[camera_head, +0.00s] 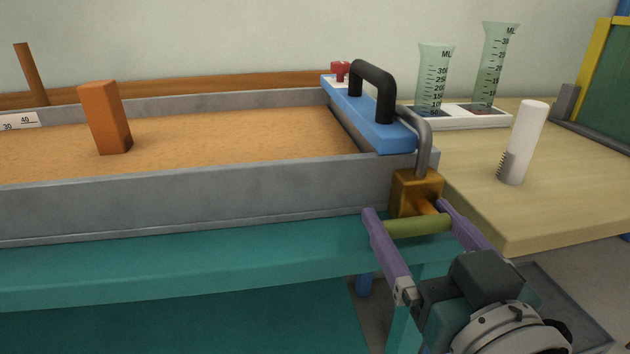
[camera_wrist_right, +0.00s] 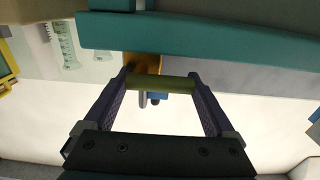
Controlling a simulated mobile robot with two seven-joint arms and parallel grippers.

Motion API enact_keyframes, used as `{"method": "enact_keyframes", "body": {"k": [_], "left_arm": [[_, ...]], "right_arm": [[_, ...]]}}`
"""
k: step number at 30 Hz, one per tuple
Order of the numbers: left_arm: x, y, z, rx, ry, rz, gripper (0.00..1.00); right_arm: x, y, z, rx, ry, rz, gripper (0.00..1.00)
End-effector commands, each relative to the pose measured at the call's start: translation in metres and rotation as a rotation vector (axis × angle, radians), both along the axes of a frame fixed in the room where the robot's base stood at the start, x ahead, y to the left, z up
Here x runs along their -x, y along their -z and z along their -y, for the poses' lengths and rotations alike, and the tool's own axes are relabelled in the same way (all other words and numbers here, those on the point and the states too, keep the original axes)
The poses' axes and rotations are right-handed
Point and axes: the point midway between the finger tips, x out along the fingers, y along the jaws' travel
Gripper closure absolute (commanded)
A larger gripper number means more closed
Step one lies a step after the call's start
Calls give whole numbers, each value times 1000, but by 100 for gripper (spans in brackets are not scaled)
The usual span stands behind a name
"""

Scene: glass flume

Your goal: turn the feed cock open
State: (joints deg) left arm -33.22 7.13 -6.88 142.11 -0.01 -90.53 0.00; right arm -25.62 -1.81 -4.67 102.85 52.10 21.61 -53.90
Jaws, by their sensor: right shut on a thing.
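The feed cock has a brass body (camera_head: 412,192) at the near right corner of the flume, with a bent grey pipe (camera_head: 424,135) rising from it. Its olive-green handle (camera_head: 418,226) lies roughly level, sticking out on the near side of the brass body. My right gripper (camera_head: 412,222) has its two purple fingers at the two ends of the handle and is shut on it. In the right wrist view the handle (camera_wrist_right: 162,81) spans crosswise between the fingertips, with part of the brass body (camera_wrist_right: 146,64) behind it. My left gripper is not in view.
The sand-filled grey flume (camera_head: 180,205) stands on a teal bench (camera_head: 180,275). A blue block (camera_head: 372,118) with a black handle sits on its right end. A white cylinder (camera_head: 525,140) and two measuring cylinders (camera_head: 434,80) stand on the wooden table (camera_head: 560,190) at right.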

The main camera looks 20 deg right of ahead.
Motion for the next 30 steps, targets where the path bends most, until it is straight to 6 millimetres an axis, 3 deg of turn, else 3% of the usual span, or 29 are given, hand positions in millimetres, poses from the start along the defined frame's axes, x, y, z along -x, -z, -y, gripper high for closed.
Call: {"method": "enact_keyframes", "body": {"k": [14, 30], "left_arm": [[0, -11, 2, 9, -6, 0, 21], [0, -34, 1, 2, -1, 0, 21]], "right_arm": [[0, -6, 0, -135, 0, 33, 66], [1, -17, 6, -610, 0, 148, 66]]}}
